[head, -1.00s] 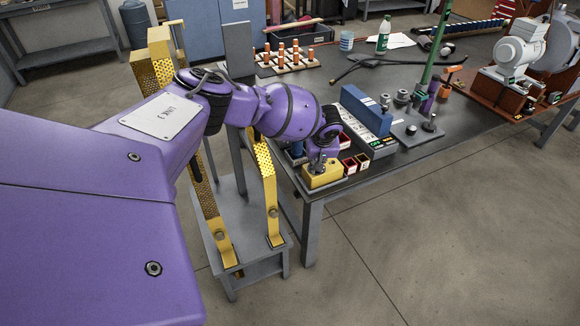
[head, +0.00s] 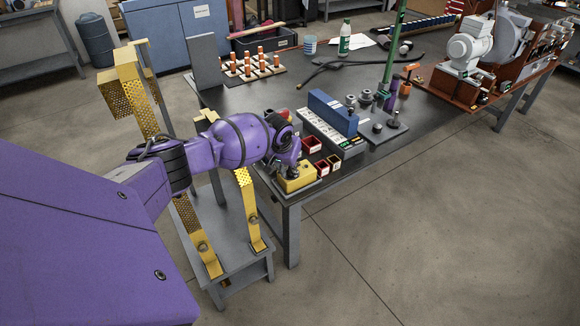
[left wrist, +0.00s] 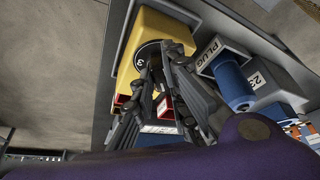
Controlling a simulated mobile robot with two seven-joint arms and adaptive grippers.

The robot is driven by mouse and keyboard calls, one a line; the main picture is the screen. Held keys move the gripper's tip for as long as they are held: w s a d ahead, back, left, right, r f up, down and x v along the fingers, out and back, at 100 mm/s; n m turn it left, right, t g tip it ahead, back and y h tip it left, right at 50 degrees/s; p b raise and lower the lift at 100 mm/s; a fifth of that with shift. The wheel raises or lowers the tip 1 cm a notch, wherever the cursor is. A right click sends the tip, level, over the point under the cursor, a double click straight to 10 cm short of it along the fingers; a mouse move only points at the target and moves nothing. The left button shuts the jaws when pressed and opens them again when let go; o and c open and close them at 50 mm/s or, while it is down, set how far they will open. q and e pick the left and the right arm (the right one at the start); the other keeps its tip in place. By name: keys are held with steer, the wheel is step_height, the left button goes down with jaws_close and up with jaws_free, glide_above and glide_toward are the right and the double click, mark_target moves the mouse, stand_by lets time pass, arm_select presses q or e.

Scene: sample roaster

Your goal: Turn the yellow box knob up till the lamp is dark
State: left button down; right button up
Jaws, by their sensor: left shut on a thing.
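The yellow box (head: 297,182) sits at the near left corner of the dark workbench. In the left wrist view its yellow body (left wrist: 157,30) shows at the top, with a dark round dial (left wrist: 145,58) bearing a pale mark. My left gripper (head: 294,170) is down on top of the box. In the left wrist view my left gripper (left wrist: 163,72) has its fingers closed at the dial, shut on the knob, which the fingers mostly hide. I cannot make out the lamp or whether it is lit. My right gripper is not in view.
Small red boxes (head: 312,145) stand right behind the yellow box. Beyond are a labelled grey strip (head: 335,142) and a blue block (head: 333,113). A block labelled PLUG (left wrist: 210,54) is close beside the gripper. Yellow perforated brackets (head: 249,210) stand left of the bench.

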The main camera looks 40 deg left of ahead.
arm_select(q)
steer(key=shift+f+m+h, duration=0.15)
steer(key=shift+m+h, duration=0.15)
steer(key=shift+m, duration=0.4)
steer(key=shift+a+m+h+b, duration=0.1)
steer(key=shift+m+h+b, duration=0.2)
steer(key=shift+m+b, duration=0.25)
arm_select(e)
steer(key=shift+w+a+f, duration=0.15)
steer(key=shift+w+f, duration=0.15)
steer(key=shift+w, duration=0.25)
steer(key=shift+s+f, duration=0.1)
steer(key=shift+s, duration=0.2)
arm_select(q)
steer(key=c, duration=1.7)
jaws_free()
steer(key=shift+c, duration=0.2)
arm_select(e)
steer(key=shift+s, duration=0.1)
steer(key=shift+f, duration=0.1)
arm_select(q)
steer(key=v, duration=1.2)
